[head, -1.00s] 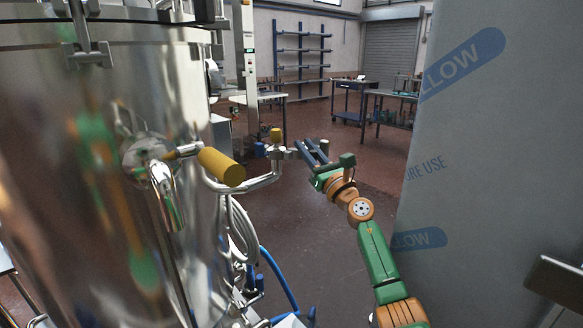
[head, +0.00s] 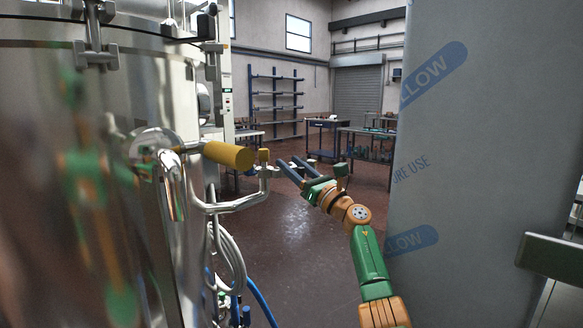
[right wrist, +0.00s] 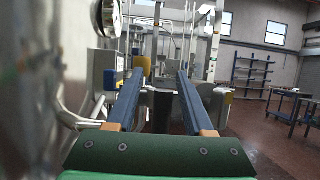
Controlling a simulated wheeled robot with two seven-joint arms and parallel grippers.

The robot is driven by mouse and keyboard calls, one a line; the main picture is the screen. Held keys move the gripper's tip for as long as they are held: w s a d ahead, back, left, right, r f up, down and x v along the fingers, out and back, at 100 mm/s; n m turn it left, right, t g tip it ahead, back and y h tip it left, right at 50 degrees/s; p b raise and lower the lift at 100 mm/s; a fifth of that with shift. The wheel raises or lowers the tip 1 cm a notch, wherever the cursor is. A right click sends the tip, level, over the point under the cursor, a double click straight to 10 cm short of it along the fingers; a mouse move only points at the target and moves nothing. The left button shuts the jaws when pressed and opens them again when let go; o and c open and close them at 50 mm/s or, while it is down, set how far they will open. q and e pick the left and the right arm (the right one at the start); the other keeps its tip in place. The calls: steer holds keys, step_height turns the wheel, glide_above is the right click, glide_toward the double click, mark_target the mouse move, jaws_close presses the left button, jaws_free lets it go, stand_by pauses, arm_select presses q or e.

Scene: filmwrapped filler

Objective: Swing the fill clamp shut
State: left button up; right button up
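The fill clamp cannot be told apart for certain. My left gripper is out of view.
The shiny steel tank (head: 120,130) fills the left side. A tall film-wrapped grey block (head: 490,130) stands close on the right. Pale and blue hoses (head: 228,255) hang below the pipe. Red floor (head: 310,235) is open beyond, with workbenches and a shelf rack (head: 275,105) behind.

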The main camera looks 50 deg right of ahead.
step_height(320, 180, up, 3)
steer(key=shift+d+r+p, duration=0.1)
steer(key=shift+r+p, duration=0.1)
steer(key=shift+p, duration=0.2)
steer(key=s+a+r+b, duration=0.8)
steer(key=s+a+r, duration=0.1)
steer(key=a, duration=0.2)
steer(key=shift+r+b, duration=0.25)
steer(key=shift+b, duration=0.05)
